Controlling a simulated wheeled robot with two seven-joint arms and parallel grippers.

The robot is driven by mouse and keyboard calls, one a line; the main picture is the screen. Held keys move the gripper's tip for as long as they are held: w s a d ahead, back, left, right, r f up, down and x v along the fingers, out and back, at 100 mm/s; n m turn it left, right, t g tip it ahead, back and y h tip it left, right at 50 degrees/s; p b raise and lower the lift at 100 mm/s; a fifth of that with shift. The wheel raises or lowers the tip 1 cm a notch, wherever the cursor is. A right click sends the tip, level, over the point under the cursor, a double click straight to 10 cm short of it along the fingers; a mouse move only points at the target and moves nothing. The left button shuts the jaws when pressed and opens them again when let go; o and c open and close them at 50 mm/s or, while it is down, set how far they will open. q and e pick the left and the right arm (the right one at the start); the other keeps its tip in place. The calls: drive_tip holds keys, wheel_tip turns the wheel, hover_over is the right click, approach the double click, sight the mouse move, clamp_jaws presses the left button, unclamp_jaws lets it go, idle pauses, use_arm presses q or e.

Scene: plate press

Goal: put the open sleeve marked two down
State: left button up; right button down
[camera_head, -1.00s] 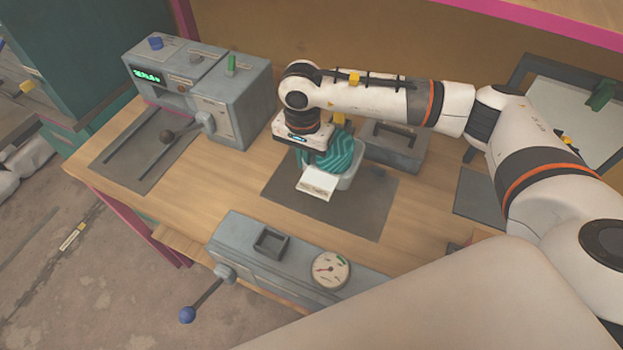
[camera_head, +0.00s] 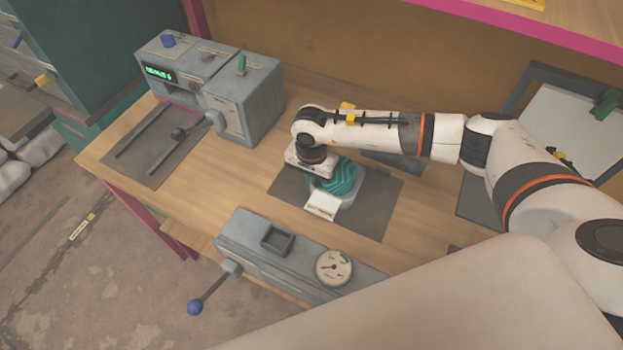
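A teal striped bundle (camera_head: 345,176) sits in or against a pale grey tray-like holder (camera_head: 352,197), with a white label or flap (camera_head: 321,205) at its front. I cannot read a number on it, so I cannot tell whether this is the sleeve marked two. It is over a dark grey mat (camera_head: 378,222), low and seemingly on it. My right gripper (camera_head: 312,174) points down over its left side, with its body close against the bundle. The fingers are hidden behind the gripper body and bundle. My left gripper is not in view.
A grey unit with a gauge (camera_head: 333,267) is at the front edge. A grey block (camera_head: 393,163) is partly behind my arm. Bare wood lies left.

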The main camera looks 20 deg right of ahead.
drive_tip(key=c, duration=1.6)
unclamp_jaws()
drive_tip(key=shift+c, duration=0.2)
